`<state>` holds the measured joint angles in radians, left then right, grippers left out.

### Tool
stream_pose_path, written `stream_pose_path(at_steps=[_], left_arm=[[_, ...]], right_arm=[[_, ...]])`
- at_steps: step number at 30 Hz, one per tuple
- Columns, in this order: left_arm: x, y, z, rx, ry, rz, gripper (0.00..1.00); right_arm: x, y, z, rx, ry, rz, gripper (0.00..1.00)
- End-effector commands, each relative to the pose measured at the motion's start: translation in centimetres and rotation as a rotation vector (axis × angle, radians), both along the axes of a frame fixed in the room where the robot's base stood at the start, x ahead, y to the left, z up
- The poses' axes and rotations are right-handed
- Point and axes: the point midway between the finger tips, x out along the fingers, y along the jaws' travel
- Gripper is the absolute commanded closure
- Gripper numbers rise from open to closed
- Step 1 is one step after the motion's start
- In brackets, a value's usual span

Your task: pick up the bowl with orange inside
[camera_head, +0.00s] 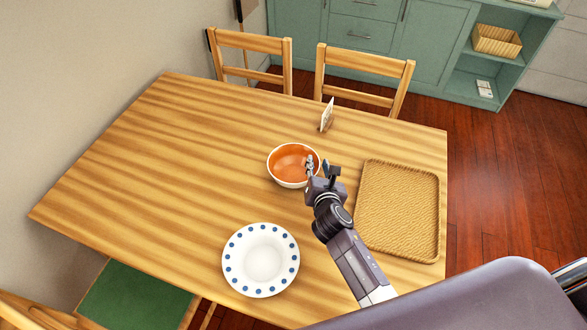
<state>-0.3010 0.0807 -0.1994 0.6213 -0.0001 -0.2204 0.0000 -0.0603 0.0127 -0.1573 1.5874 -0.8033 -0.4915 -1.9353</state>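The bowl (287,164), white outside and orange inside, stands upright on the wooden table. My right gripper (319,166) is at the bowl's right rim. One finger reaches over the inside of the bowl and the other is outside, with the rim between them. The fingers look spread, and I see no clear grip on the rim. The gripper hides part of the bowl's right edge. My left gripper is not in view.
A white plate with blue dots (262,262) lies in front of the bowl. A woven tray (400,210) lies to the right, beside my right arm. A small upright card (327,115) stands behind. The table's left part (150,170) is clear. Two chairs stand at the far edge.

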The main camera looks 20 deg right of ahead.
Motion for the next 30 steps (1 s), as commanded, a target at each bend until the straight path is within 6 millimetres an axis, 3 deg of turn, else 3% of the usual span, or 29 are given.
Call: stream_pose_path(at_steps=[10, 17, 30], left_arm=[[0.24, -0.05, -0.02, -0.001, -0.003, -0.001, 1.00], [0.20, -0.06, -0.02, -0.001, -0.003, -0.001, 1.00], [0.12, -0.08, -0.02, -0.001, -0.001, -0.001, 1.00]], right_arm=[[0.51, -0.09, -0.23, 0.000, 0.001, 0.000, 0.74], [0.50, -0.10, -0.23, -0.001, 0.000, 0.000, 1.00], [0.54, -0.10, -0.11, 0.000, -0.001, 0.001, 1.00]])
